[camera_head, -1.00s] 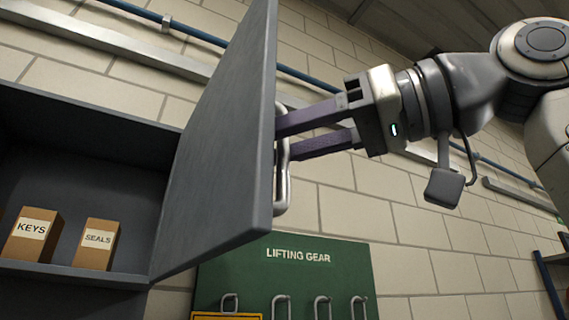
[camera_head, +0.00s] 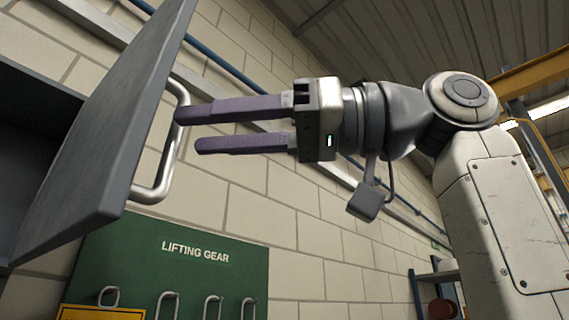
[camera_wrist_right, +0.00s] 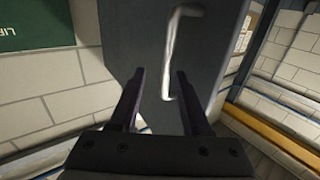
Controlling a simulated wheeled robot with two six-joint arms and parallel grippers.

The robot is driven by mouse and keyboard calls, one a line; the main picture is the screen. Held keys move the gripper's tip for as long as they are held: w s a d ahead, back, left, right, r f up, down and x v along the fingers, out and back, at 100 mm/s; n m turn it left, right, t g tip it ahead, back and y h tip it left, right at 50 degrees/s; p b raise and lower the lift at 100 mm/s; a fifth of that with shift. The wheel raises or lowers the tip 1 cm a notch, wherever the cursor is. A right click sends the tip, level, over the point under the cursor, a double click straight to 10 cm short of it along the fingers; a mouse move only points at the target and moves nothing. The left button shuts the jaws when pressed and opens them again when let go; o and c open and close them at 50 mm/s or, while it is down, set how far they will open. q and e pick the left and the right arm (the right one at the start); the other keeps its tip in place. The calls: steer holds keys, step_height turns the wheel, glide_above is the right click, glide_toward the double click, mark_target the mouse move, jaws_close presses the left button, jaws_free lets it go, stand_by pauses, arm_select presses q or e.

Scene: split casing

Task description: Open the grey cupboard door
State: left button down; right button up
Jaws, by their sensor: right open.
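The grey cupboard door (camera_head: 115,120) stands swung out from its cupboard (camera_head: 30,130) at the left of the head view. Its pale bar handle (camera_head: 168,150) is on the door's right-hand face. My right gripper (camera_head: 188,130) is open and empty, its two purple fingers pointing left at the handle, with the tips close to the bar. In the right wrist view the door (camera_wrist_right: 225,45) fills the upper middle. The handle (camera_wrist_right: 173,50) lies ahead of my open fingers (camera_wrist_right: 160,74), and nothing is held. My left gripper is not in view.
A green lifting gear board (camera_head: 200,275) with several hooks hangs on the block wall below the door. A blue pipe (camera_head: 235,75) runs along the wall. A shelf (camera_head: 437,277) stands at the lower right.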

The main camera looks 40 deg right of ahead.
steer(key=p+v, duration=0.1)
steer(key=v, duration=0.6)
steer(key=shift+f, duration=0.1)
stand_by(0.4)
